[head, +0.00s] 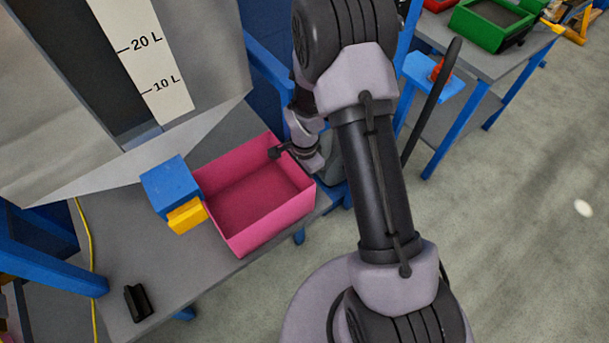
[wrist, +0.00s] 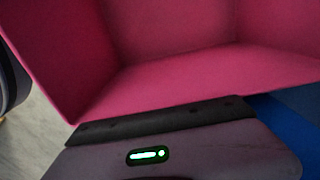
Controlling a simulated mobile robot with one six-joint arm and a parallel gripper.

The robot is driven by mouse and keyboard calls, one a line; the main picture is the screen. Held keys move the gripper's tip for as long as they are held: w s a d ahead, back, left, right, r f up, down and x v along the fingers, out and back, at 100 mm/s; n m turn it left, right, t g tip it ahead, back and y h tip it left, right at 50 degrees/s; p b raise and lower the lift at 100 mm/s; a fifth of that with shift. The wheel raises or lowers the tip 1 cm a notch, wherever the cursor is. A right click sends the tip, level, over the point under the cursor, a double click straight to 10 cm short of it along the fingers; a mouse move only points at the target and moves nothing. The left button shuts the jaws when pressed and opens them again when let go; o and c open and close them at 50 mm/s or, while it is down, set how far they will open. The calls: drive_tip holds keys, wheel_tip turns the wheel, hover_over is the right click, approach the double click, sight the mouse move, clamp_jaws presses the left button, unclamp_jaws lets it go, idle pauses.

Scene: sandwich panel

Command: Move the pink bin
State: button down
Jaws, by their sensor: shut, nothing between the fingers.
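The pink bin (head: 232,240) is an open-topped box and looks empty. It sits near the front right edge of the grey table (head: 195,270) in the head view. The bin's pink inner walls and floor (wrist: 175,65) fill most of the wrist view.
A blue block (head: 170,186) and a yellow block (head: 187,215) stand at the bin's left. A small black object (head: 138,303) lies at the table's front. A grey hopper with a litre scale (head: 155,65) rises behind. A green bin (head: 495,24) stands on another table.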

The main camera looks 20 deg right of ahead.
drive_tip(key=s+a+b, duration=0.1)
drive_tip(key=a, duration=0.2)
drive_tip(key=s+a, duration=0.1)
drive_tip(key=a, duration=0.3)
drive_tip(key=s+a+b, duration=0.1)
drive_tip(key=a, duration=0.3)
drive_tip(key=shift+s+b, duration=0.25)
drive_tip(key=shift+b, duration=0.1)
